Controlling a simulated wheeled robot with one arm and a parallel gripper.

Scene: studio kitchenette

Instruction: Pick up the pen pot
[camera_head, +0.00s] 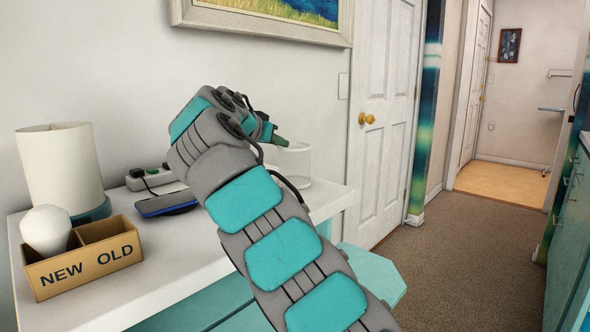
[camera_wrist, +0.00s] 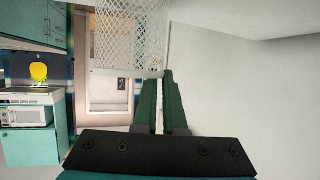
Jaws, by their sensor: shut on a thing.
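The pen pot is a white mesh cup (camera_wrist: 130,38) at the top of the wrist view. In the head view it is the pale round pot (camera_head: 294,160) at the far end of the white tabletop. My gripper (camera_wrist: 160,78) has its green fingers close together at the pot's rim, shut on its wall. In the head view the green fingertips (camera_head: 279,141) meet the pot's upper left edge. I cannot tell clearly whether the pot's base is clear of the tabletop.
The white table (camera_head: 180,262) holds a cardboard box (camera_head: 85,268) marked NEW and OLD with a light bulb (camera_head: 45,229), a white lamp (camera_head: 62,170), a blue device (camera_head: 166,204) and a power strip (camera_head: 150,179). A white door (camera_head: 381,150) stands behind; carpet (camera_head: 470,250) is open to the right.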

